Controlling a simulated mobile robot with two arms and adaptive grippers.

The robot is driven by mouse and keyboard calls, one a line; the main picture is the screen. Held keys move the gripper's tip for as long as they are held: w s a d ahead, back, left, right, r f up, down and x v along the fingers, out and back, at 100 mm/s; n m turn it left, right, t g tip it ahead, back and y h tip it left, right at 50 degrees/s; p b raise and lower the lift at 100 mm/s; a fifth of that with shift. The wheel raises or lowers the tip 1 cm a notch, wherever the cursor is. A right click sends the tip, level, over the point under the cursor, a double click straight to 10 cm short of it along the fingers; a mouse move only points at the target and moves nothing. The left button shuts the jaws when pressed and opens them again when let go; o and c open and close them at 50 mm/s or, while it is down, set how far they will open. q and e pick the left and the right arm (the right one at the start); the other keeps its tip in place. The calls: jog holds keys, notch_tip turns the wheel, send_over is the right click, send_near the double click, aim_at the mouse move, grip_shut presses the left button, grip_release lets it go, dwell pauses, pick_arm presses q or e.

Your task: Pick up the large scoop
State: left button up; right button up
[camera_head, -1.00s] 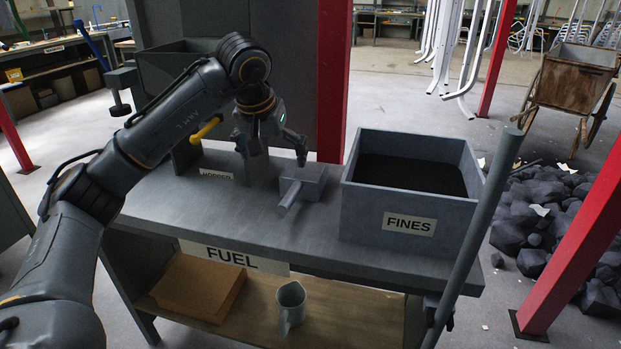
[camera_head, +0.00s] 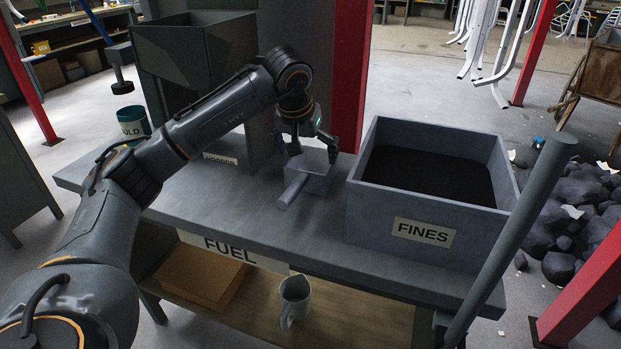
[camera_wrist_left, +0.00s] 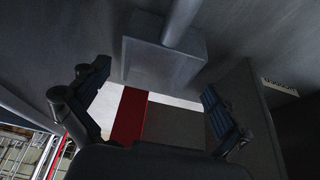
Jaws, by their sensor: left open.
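The large scoop (camera_head: 313,182) is a grey box-like scoop with a round handle, lying on the grey bench. Its handle points toward the front left in the head view. My left gripper (camera_head: 307,152) is open and empty over the scoop's far side, with its fingers pointing down and spread. In the left wrist view the scoop (camera_wrist_left: 165,62) shows its block and handle at the top, ahead of the open gripper (camera_wrist_left: 155,82). The block lies mostly between the two fingers' lines, apart from both in that view. My right gripper is not in view.
A grey box labelled FINES (camera_head: 365,205), holding dark powder, stands close right of the scoop. A hopper (camera_head: 205,75) stands behind left, with a red post (camera_head: 350,75) behind. A slanted grey bar (camera_head: 510,240) stands at the front right. A grey jug (camera_head: 295,300) sits below.

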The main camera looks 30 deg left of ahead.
pick_arm(q)
jog(key=x, duration=0.5)
jog(key=shift+w+a+f+b, duration=0.1)
jog(key=shift+w+a+b, duration=0.1)
jog(key=shift+b, duration=0.15)
jog(key=shift+d, duration=0.1)
jog(key=c, duration=1)
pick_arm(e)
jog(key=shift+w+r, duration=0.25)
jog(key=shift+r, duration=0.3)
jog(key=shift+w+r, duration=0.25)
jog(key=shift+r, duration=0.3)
pick_arm(q)
jog(key=shift+o, duration=0.2)
